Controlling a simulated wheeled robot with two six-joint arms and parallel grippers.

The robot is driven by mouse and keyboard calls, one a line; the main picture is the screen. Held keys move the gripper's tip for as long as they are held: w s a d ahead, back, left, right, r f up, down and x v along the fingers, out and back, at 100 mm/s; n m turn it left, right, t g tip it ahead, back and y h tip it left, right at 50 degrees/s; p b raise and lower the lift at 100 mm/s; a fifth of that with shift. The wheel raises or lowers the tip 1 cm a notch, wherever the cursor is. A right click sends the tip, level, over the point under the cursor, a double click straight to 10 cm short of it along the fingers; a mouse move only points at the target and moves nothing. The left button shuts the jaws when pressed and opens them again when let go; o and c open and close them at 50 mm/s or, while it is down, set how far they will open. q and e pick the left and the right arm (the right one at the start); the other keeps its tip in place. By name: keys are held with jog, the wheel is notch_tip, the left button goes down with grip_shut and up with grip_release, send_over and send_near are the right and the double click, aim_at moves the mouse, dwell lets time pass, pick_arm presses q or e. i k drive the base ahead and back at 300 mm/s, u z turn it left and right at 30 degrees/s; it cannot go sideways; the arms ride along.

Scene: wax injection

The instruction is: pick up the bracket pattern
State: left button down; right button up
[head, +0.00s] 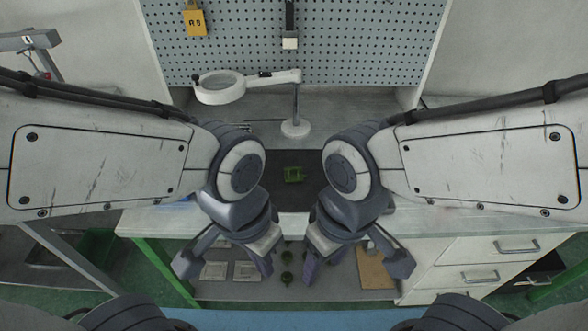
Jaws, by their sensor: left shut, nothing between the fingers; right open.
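A small green wax piece, which looks like the bracket pattern (294,175), lies on the dark mat (308,194) on the bench, between my two arms. My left gripper (265,265) is shut and empty, in front of the bench edge and to the lower left of the green piece. My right gripper (323,264) is open and empty, in front of the bench edge and to the lower right. Neither gripper touches the green piece. My wrists partly hide the mat's sides.
A magnifier lamp (221,87) stands behind the mat, with its round base (296,129) on the bench. A perforated board (340,45) rises at the back. Pale plates, small green parts (287,277) and cardboard (374,271) lie on the lower shelf. Drawers (490,248) stand right.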

aim_at(292, 174)
jog(key=z, duration=0.05)
jog(key=i, duration=0.35)
jog(key=u, duration=1.1)
